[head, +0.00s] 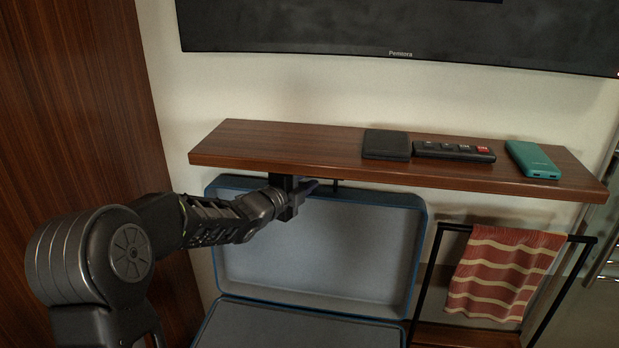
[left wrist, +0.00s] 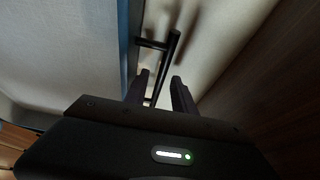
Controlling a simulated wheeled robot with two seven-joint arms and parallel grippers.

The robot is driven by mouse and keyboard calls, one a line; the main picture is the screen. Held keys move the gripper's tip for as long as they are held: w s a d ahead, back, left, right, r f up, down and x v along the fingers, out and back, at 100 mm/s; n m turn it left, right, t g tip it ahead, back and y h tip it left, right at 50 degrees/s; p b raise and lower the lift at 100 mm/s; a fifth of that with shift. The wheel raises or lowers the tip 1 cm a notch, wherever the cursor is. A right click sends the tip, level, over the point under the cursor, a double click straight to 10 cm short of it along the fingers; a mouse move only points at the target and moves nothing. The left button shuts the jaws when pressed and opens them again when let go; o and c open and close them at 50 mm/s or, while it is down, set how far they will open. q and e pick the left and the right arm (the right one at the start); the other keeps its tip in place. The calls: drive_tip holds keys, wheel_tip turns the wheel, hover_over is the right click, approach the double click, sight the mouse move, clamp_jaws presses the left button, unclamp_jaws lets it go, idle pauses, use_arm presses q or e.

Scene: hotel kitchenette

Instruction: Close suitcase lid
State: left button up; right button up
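The suitcase stands open below the wall shelf. Its blue-edged lid (head: 320,245) with a grey lining is raised nearly upright, and its grey base (head: 290,325) lies in front, cut off by the lower picture edge. My left gripper (head: 308,187) is at the lid's top edge, just under the shelf. In the left wrist view my left gripper (left wrist: 160,80) has its two fingers apart with nothing held. The lid's blue edge (left wrist: 126,45) is left of the fingers. A black bar-shaped handle (left wrist: 172,55) shows beyond and between the fingertips. My right gripper is not in view.
The wooden shelf (head: 270,150) is close above the lid and my gripper. It bears a black wallet-like item (head: 386,145), a remote (head: 453,151) and a teal power bank (head: 532,159). A black rack (head: 427,275) with a striped towel (head: 505,275) stands right of the suitcase. A wooden panel (head: 75,100) is at left.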

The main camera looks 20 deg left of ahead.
use_arm(q)
clamp_jaws()
idle(1.2)
